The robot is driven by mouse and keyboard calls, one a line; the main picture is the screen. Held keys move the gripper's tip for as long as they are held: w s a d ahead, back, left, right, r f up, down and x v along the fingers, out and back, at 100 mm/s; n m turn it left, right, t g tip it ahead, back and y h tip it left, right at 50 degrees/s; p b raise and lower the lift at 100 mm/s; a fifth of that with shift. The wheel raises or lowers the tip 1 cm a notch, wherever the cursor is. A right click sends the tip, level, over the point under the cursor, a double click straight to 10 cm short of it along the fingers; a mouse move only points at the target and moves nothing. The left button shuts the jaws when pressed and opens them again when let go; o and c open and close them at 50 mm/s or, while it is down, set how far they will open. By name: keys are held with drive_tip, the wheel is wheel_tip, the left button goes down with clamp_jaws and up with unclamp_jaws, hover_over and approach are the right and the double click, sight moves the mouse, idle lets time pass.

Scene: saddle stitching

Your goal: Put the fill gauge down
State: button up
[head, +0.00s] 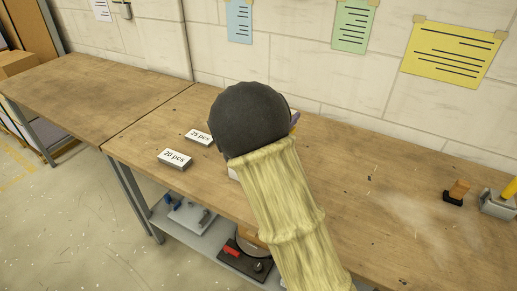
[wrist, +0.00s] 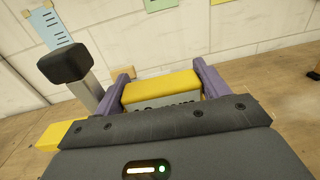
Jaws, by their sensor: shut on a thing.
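In the wrist view, my gripper (wrist: 161,85) has its two purple fingers on either side of a block with a yellow top (wrist: 162,86) and dark lettering on its grey front, which I take to be the fill gauge. The lettering is partly hidden by the gripper body. My gripper is shut on this block. In the head view my own arm covers the block, and only a bit of purple finger (head: 295,119) shows at the right. I cannot tell whether the block touches the bench.
A grey post with a black top (wrist: 68,65) and a yellow piece (wrist: 55,135) are left of the gripper. Blocks marked 25 pcs (head: 199,137) and 20 pcs (head: 175,158) sit left on the wooden bench (head: 345,190). A small wood-handled tool (head: 457,191) stands right.

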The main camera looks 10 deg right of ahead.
drive_tip(key=f, duration=0.6)
drive_tip(key=shift+w+f+p, duration=0.2)
drive_tip(key=shift+w+p, duration=0.05)
drive_tip(key=shift+p, duration=0.1)
drive_tip(key=shift+s+r, duration=0.1)
drive_tip(key=shift+s, duration=0.15)
wheel_tip(320, 180, down, 4)
drive_tip(key=shift+w+a+r, duration=0.1)
drive_tip(key=shift+r, duration=0.1)
drive_tip(key=shift+f, duration=0.1)
drive_tip(key=shift+f, duration=0.4)
drive_tip(key=shift+f+b, duration=0.2)
drive_tip(key=shift+b, duration=0.1)
drive_tip(key=o, duration=1.2)
drive_tip(key=shift+r, duration=0.2)
